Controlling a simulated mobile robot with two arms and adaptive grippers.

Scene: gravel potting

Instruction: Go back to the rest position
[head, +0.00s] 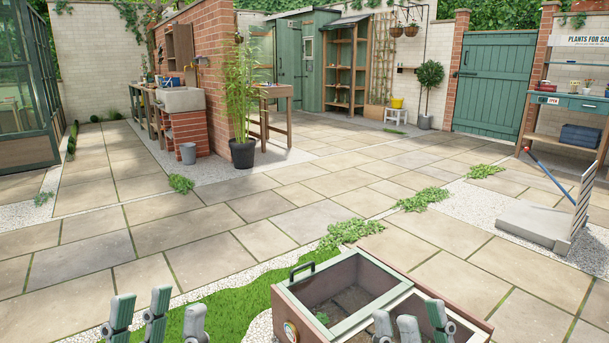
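My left gripper (156,314) is at the bottom edge of the head view, left of centre, over the paving and grass. Its grey-green fingers point up and stand apart, with nothing seen between them. My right gripper (410,322) is at the bottom edge, right of centre, in front of the cold frame (345,318). Its fingers are also apart, with nothing seen held. The palms and lower parts of both grippers are cut off by the picture's edge.
The wooden cold frame has a raised black handle and stands close in front. A concrete slab with a platform scale (540,222) lies at the right. A potted bamboo (243,150) stands by the brick wall. The paving (230,235) between is wide and clear.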

